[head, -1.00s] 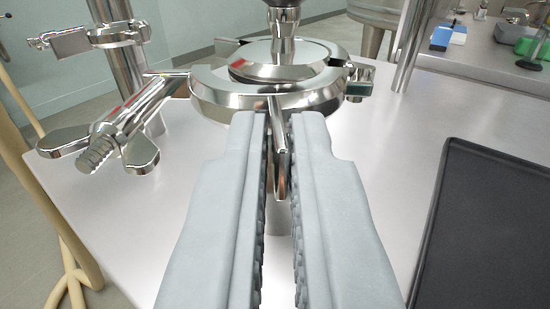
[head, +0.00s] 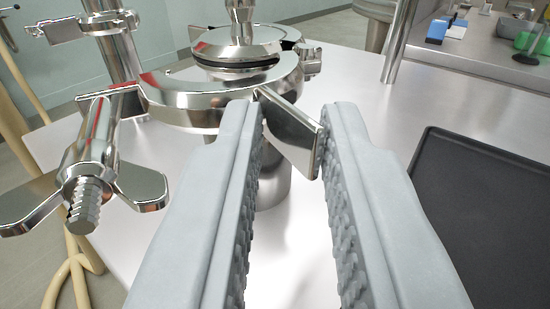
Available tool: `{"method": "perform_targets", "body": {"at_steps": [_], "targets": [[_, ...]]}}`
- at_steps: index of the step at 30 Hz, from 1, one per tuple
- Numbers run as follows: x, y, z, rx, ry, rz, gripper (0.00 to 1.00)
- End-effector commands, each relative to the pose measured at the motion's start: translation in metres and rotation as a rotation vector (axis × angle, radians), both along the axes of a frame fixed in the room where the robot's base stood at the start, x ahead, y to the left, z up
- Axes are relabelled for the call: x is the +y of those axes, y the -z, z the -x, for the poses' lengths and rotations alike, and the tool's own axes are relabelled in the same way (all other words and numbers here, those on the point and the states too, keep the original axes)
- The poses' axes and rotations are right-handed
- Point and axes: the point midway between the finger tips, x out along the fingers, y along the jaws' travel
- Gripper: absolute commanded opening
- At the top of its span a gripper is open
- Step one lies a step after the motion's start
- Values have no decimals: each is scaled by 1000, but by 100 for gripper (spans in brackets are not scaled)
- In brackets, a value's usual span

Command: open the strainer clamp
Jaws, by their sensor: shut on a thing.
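The strainer clamp (head: 190,105) is a shiny steel ring around the lidded steel vessel at upper centre. Its flat metal tab (head: 293,138) sticks out toward me. My gripper (head: 293,125) has its two grey ridged fingers on either side of this tab and is shut on it, with the tab slanted between the fingertips. The clamp's bolt (head: 83,205) with its wing nut (head: 142,188) points toward me at left, clear of my fingers. The steel lid (head: 237,48) with a dark seal sits inside the ring. The clamp's far side is partly hidden.
A steel post with a bracket (head: 88,27) stands behind at left, beside a beige hose (head: 85,260). A black tray (head: 490,200) lies on the table at right. Another steel post (head: 400,40) stands at the back right. The bare table between vessel and tray is clear.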

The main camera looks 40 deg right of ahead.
Motion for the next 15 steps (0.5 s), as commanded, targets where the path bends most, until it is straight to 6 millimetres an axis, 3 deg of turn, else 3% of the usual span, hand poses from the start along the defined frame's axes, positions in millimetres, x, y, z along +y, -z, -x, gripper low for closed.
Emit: {"method": "perform_targets", "body": {"at_steps": [8, 9, 15], "targets": [[-6, -5, 0, -10, 11, 4, 0], [-6, -5, 0, -10, 11, 4, 24], [-5, -4, 0, -7, 9, 3, 26]]}}
